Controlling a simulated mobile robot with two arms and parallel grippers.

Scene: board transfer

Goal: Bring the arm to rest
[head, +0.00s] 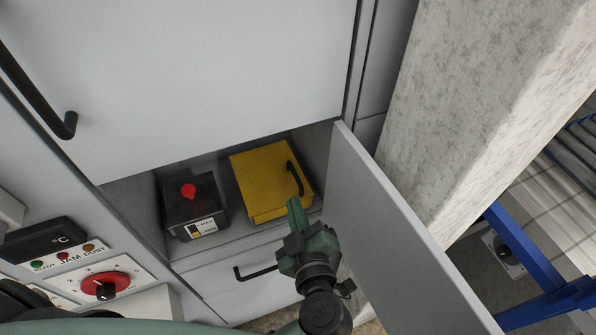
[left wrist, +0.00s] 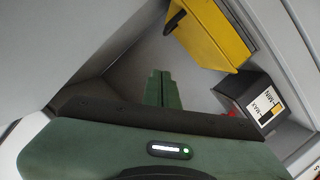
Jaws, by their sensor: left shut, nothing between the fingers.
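My left gripper (head: 294,212) is shut and empty in the head view. It stands in front of an open cabinet compartment, just below a yellow box with a black handle (head: 263,186). In the left wrist view the shut green fingers (left wrist: 162,88) point into the compartment, and the yellow box (left wrist: 212,36) is at the upper right, apart from them. My right gripper is in neither view.
A black box with a red knob (head: 194,212) sits left of the yellow box. The open door (head: 395,235) stands close to the right of my left arm. A closed drawer (head: 235,283) is below. A control panel with a red dial (head: 105,287) is at lower left. A concrete pillar (head: 480,90) rises right.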

